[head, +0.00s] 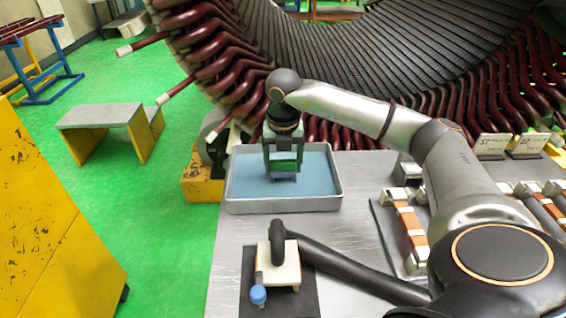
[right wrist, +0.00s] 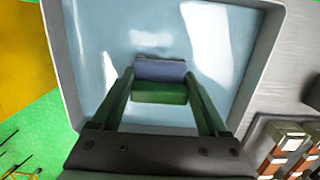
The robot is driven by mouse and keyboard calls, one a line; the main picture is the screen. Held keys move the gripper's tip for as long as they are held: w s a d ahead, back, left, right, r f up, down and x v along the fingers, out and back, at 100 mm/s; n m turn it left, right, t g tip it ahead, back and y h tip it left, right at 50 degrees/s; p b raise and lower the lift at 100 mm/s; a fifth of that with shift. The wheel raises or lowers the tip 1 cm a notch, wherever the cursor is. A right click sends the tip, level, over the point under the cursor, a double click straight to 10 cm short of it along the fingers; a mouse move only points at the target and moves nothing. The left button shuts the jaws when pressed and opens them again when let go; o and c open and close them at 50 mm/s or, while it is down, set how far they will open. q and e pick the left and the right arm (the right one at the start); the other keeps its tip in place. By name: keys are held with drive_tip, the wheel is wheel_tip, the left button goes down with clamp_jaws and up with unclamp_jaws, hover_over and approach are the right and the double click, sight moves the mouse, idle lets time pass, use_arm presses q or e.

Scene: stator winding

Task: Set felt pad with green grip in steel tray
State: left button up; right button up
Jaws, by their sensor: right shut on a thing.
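The steel tray (head: 335,204) is a shallow grey pan with a pale blue floor at the table's far left corner. My right gripper (head: 284,162) points down inside its outline, shut on the green grip (head: 286,160) of the felt pad. The blue-purple felt pad (head: 284,177) shows below the grip, over the tray floor. In the right wrist view the green grip (right wrist: 160,92) lies between the two fingers, with the felt pad (right wrist: 160,70) beyond it. I cannot tell whether the pad touches the floor. My left gripper is not in view.
A cream block (head: 283,268) with a blue knob stands on a dark mat in front of the tray. Copper-banded parts (head: 408,222) lie on the right, near white labelled cards (head: 492,144). The large stator (head: 340,50) rises behind the table.

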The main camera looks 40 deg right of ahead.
sight(283, 163)
drive_tip(key=shift+f, duration=0.15)
drive_tip(key=shift+f+b, duration=0.4)
drive_tip(key=shift+f, duration=0.15)
drive_tip(key=o, duration=1.4)
drive_tip(key=shift+r, duration=0.1)
drive_tip(key=shift+o, duration=0.2)
drive_tip(key=r, duration=0.8)
drive_tip(key=s+a+r, duration=0.1)
drive_tip(key=r, duration=0.3)
drive_tip(key=shift+s+r+p, duration=0.1)
drive_tip(key=shift+r+p, duration=0.1)
drive_tip(key=shift+p, duration=0.1)
